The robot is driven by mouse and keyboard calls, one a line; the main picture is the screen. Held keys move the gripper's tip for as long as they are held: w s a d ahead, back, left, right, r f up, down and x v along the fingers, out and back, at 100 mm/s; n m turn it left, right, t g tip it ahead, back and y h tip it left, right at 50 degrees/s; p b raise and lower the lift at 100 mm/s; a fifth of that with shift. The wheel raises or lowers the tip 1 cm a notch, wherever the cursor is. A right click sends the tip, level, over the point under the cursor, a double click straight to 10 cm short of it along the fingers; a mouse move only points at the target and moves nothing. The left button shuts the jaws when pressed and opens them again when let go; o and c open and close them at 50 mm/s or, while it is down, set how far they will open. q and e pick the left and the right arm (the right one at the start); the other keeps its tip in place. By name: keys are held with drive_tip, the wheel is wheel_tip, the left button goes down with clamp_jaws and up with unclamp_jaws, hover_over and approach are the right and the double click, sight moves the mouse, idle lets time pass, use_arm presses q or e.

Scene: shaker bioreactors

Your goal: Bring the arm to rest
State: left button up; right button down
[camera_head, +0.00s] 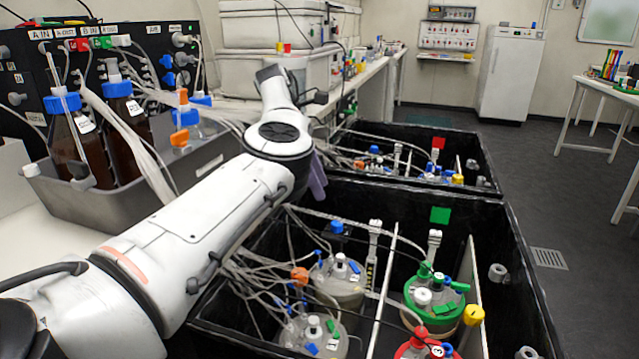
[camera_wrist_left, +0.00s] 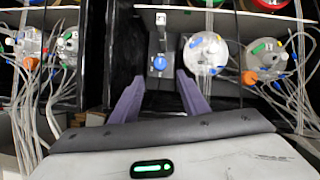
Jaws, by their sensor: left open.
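My left arm (camera_head: 200,220) reaches from the lower left to the middle of the head view, over the edge of the black shaker boxes. A purple finger of my left gripper (camera_head: 318,178) shows behind the wrist. In the left wrist view, both purple fingers of my left gripper (camera_wrist_left: 160,82) are spread apart with nothing held between them. A blue-capped fitting (camera_wrist_left: 159,63) appears beyond the gap between the fingers, apart from them. My right gripper is in neither view.
The near black box (camera_head: 530,270) holds several tubed vessels, including a green-ringed vessel (camera_head: 437,300). A far black box (camera_head: 480,150) holds more. A grey tray (camera_head: 190,165) with brown bottles stands at the left. Loose tubes run beneath my arm.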

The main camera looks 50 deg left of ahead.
sight(337, 223)
use_arm(q)
drive_tip(key=x, duration=1)
drive_tip(key=shift+w+d+f+b, duration=0.1)
drive_tip(key=shift+w+f+b, duration=0.05)
drive_tip(key=shift+b, duration=0.2)
